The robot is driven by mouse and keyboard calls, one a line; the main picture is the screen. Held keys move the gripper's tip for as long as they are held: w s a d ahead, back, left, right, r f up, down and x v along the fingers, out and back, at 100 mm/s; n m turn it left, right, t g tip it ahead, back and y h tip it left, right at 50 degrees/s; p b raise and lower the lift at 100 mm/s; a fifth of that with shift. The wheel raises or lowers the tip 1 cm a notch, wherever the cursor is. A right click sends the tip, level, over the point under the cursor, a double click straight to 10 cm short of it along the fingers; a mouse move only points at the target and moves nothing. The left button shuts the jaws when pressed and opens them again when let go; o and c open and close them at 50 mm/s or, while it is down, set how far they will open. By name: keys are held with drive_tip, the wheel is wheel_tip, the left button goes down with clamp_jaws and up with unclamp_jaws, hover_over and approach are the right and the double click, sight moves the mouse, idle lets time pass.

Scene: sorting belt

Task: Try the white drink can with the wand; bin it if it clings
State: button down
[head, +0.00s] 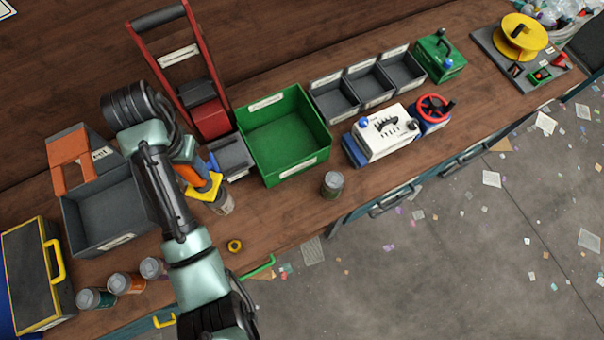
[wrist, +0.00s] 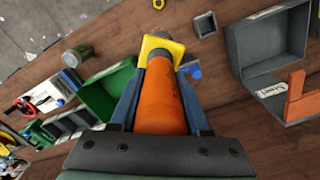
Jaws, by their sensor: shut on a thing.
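My gripper (wrist: 165,95) is shut on the wand (wrist: 160,95), an orange handle with a yellow square collar. In the head view the wand (head: 190,174) is over the bench, partly hidden by my arm.
Several other cans stand near the front edge: a teal one (head: 96,298), an orange one (head: 127,283), a grey one (head: 153,267) and one on the right (head: 332,185). A small grey box (head: 232,158) sits beside the green bin. A yellow ring (head: 235,246) lies near the edge.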

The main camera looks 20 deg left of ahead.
drive_tip(key=shift+a, duration=0.1)
drive_tip(key=s+a+r+b, duration=0.1)
drive_tip(key=s+a, duration=0.5)
drive_tip(key=a, duration=0.3)
drive_tip(key=s+a+r+b, duration=0.1)
drive_tip(key=s+a, duration=0.5)
drive_tip(key=a, duration=0.3)
drive_tip(key=shift+s+r, duration=0.15)
drive_tip(key=shift+r, duration=0.1)
idle(0.4)
drive_tip(key=shift+a, duration=0.1)
drive_tip(key=s+a+b, duration=0.4)
drive_tip(key=a+b, duration=0.2)
drive_tip(key=a, duration=0.1)
drive_tip(key=shift+s+r, duration=0.4)
drive_tip(key=shift+r, duration=0.05)
